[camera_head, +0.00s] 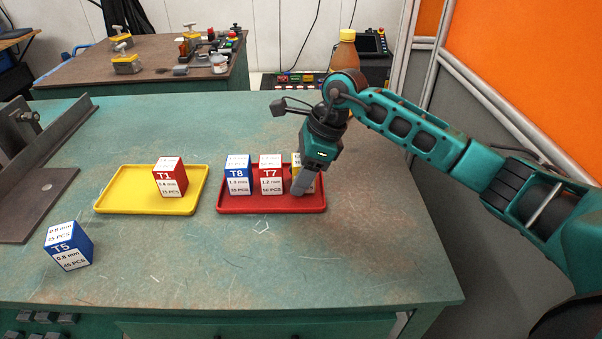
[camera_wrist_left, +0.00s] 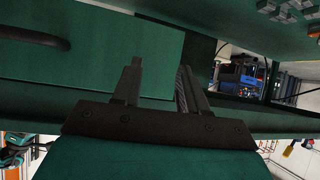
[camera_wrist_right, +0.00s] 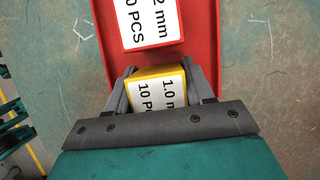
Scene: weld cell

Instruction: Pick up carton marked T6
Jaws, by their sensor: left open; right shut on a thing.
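A yellow and white carton (camera_head: 297,161) stands at the right end of the red tray (camera_head: 285,209). My right gripper (camera_head: 303,184) is shut on this carton, which also shows between the fingers in the right wrist view (camera_wrist_right: 158,92). Its T number is hidden by the gripper; its label reads 1.0 mm and 10 PCS in part. Beside it in the red tray are the red T7 carton (camera_head: 271,175) and the blue T8 carton (camera_head: 238,175). My left gripper (camera_wrist_left: 158,75) is open and empty, below the table level near a green drawer front.
A yellow tray (camera_head: 125,201) at the left holds the red T1 carton (camera_head: 170,178). The blue T5 carton (camera_head: 68,246) stands alone at the front left. A metal fixture (camera_head: 40,195) occupies the left edge. The front middle of the table is clear.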

